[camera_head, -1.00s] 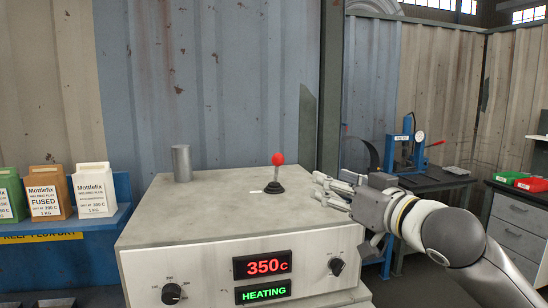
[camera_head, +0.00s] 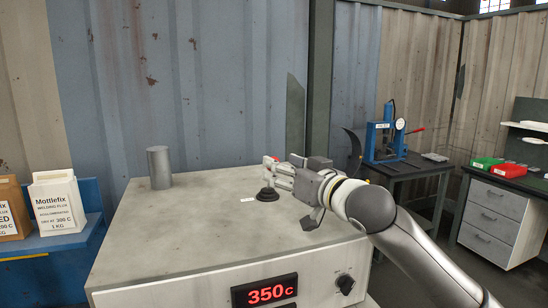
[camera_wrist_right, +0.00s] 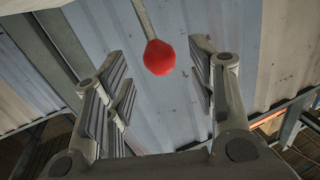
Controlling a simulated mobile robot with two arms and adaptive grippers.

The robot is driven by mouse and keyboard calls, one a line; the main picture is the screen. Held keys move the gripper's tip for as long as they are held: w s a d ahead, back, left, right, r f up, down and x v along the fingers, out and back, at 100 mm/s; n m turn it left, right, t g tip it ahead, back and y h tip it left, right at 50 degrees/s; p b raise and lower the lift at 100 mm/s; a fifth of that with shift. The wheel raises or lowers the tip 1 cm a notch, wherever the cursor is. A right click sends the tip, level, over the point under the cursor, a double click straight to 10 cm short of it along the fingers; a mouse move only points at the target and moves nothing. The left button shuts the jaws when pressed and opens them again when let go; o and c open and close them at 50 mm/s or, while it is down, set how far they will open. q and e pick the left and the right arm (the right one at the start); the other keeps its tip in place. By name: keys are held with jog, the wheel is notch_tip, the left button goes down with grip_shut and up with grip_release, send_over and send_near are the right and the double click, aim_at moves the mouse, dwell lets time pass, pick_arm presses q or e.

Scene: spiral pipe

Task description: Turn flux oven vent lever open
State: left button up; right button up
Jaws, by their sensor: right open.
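The flux oven (camera_head: 200,232) is a light grey box with a red 350 C display (camera_head: 264,292) on its front. The vent lever stands on its top: a black base (camera_head: 267,195) and a red ball knob (camera_head: 267,160), partly hidden by my fingers in the head view. My right gripper (camera_head: 275,175) is at the lever. In the right wrist view the red knob (camera_wrist_right: 159,57) and its thin rod lie between the open fingers of the gripper (camera_wrist_right: 160,90), with gaps on both sides. My left gripper is not in view.
A grey metal cylinder (camera_head: 159,167) stands on the oven top at the back left. A white flux box (camera_head: 57,202) is on a blue shelf at left. A dark table with a blue press (camera_head: 385,138) and a drawer cabinet (camera_head: 492,215) are at right.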

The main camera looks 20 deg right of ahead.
jog(key=x, duration=0.3)
jog(key=shift+w+p, duration=0.1)
jog(key=shift+p, duration=0.25)
jog(key=shift+w+a+f, duration=0.1)
jog(key=shift+w+a, duration=0.05)
jog(key=shift+w, duration=0.25)
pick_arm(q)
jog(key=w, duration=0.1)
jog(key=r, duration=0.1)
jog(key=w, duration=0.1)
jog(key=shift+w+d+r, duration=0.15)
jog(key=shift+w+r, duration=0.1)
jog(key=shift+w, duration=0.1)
pick_arm(e)
jog(key=c, duration=0.4)
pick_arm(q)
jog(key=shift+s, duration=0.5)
pick_arm(e)
grip_shut()
